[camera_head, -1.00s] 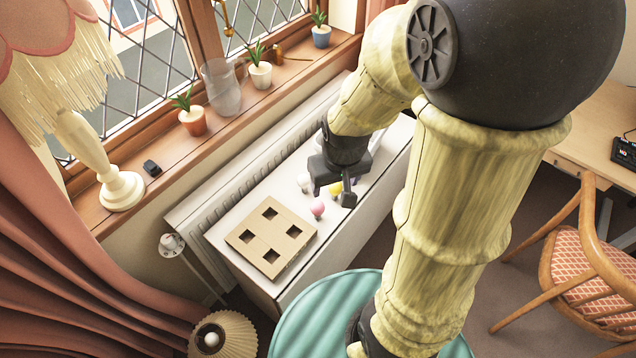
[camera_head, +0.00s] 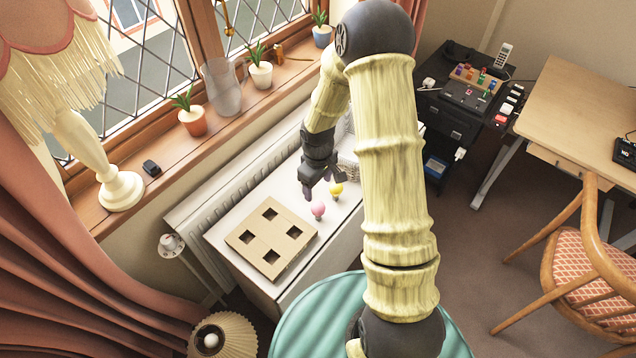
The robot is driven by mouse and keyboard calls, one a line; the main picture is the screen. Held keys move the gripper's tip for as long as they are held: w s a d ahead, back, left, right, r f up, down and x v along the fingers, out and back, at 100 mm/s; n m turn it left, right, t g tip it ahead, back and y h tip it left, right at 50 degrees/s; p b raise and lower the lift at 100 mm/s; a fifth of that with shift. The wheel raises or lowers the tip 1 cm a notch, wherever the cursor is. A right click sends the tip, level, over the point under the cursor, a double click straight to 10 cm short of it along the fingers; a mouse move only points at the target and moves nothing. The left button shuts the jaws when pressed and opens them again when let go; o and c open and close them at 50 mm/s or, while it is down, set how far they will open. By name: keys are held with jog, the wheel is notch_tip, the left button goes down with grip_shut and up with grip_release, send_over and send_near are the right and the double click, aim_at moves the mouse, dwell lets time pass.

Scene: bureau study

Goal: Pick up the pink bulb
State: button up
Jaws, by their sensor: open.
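The pink bulb (camera_head: 318,209) stands on the white cabinet top, just right of a cardboard block with several square holes (camera_head: 271,236). A yellow bulb (camera_head: 336,189) stands behind it and slightly to the right. My gripper (camera_head: 318,189) is open, pointing down just behind the pink bulb and left of the yellow one. Something purple shows at its left finger; I cannot tell if it is another bulb or part of the finger. From this view I cannot tell how high the fingers are above the top.
A wicker basket (camera_head: 348,172) stands behind the yellow bulb, partly hidden by my arm. The radiator (camera_head: 232,190) and the windowsill with potted plants (camera_head: 192,118) run along the left. The cabinet top (camera_head: 262,284) is bare around the block's front edge.

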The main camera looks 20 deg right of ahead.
aim_at(318, 204)
notch_tip(318, 204, down, 11)
jog(key=b, duration=0.8)
jog(key=shift+b, duration=0.4)
jog(key=c, duration=0.9)
jog(key=shift+c, duration=0.2)
jog(key=shift+r+p, duration=4.3)
jog(key=shift+r, duration=0.75)
